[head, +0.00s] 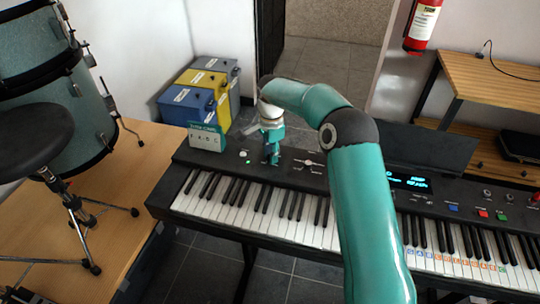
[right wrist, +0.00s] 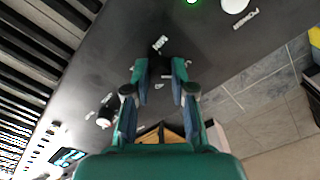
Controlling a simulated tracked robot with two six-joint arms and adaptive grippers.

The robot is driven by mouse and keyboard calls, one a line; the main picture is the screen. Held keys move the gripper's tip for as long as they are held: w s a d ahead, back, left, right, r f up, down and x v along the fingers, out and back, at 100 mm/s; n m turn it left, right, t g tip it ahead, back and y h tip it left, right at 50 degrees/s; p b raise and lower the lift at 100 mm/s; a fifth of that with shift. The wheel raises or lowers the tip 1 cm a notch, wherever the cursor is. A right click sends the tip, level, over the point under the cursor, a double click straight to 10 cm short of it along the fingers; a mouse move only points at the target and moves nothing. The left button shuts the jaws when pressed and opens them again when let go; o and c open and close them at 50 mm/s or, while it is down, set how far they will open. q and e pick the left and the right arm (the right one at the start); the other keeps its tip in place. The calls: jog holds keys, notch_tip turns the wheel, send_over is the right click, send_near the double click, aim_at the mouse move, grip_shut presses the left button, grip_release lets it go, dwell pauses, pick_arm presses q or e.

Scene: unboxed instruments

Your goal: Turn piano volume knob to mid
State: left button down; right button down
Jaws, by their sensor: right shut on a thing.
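The digital piano (head: 225,170) stands across the middle of the head view, with dark control panel and white and black keys. My right gripper (head: 271,158) reaches down onto the panel's left part and is shut on the volume knob. In the right wrist view the fingertips of my right gripper (right wrist: 160,72) stand on either side of the dark volume knob (right wrist: 159,66). Small white markings lie around it. The knob is mostly hidden in the head view, and its pointer cannot be made out. My left gripper is not in view.
A white button (head: 243,154) and a green light (head: 248,161) sit left of the gripper. A lit display (head: 409,181) is at right. A small sign box (head: 207,137) stands at the piano's back left. Drums (head: 75,115) and a stool (head: 32,140) are at left.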

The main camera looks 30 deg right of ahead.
jog(key=m, duration=0.4)
jog(key=shift+m+b, duration=0.3)
jog(key=shift+b, duration=0.05)
jog(key=m, duration=0.3)
jog(key=shift+m, duration=0.3)
jog(key=m+b, duration=0.1)
jog(key=m, duration=0.3)
jog(key=shift+m, duration=2.2)
jog(key=c, duration=1)
grip_release()
jog(key=shift+r, duration=0.1)
